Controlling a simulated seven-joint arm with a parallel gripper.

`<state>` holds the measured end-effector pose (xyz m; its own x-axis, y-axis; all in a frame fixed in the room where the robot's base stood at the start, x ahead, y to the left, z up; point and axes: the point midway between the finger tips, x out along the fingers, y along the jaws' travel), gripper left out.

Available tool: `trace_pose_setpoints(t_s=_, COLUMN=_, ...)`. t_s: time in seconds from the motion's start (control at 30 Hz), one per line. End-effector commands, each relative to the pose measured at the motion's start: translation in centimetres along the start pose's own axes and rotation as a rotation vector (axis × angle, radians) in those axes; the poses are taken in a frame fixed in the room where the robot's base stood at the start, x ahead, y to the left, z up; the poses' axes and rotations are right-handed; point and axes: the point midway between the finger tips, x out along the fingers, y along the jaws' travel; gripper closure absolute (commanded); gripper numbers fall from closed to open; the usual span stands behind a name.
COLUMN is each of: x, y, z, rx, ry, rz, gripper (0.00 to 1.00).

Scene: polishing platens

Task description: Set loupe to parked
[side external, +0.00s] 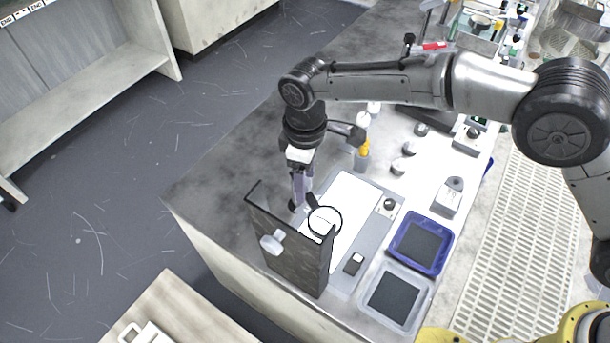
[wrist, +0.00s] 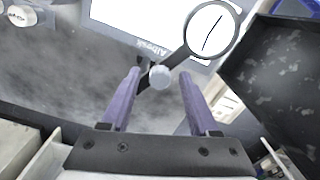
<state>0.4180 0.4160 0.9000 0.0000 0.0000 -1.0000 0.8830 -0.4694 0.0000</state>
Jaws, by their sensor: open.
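The loupe is a round lens in a dark ring (side external: 325,221) on a dark arm. In the wrist view its ring (wrist: 237,35) lies at upper right, over the edge of a white lit panel (wrist: 130,20). The arm runs down-left from the ring and carries a pale round knob (wrist: 160,76). My gripper (side external: 302,205) is open and points down beside the loupe. In the wrist view its two purple fingers (wrist: 158,85) stand either side of the knob, with gaps visible. Whether the fingertips are level with the knob is hard to tell.
A dark upright panel (side external: 285,252) with a pale knob (side external: 271,243) stands close to the gripper and loupe. A blue tray (side external: 447,240) and a clear tray (side external: 368,300) lie to the right. Small bottles (side external: 362,160) stand behind. The counter at left is clear.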

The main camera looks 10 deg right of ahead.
Motion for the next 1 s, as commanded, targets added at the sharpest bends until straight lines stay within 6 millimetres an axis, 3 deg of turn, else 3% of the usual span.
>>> trace_pose_setpoints(t_s=0.07, x=-0.02, y=0.00, z=0.00, rx=0.000, ry=0.000, rz=0.000, gripper=0.42)
trace_pose_setpoints(t_s=0.4, x=-0.05, y=0.00, z=-0.01, rx=0.000, ry=0.000, rz=0.000, gripper=1.00)
trace_pose_setpoints(t_s=1.0, x=-0.10, y=-0.01, z=-0.01, rx=0.000, ry=0.000, rz=0.000, gripper=1.00)
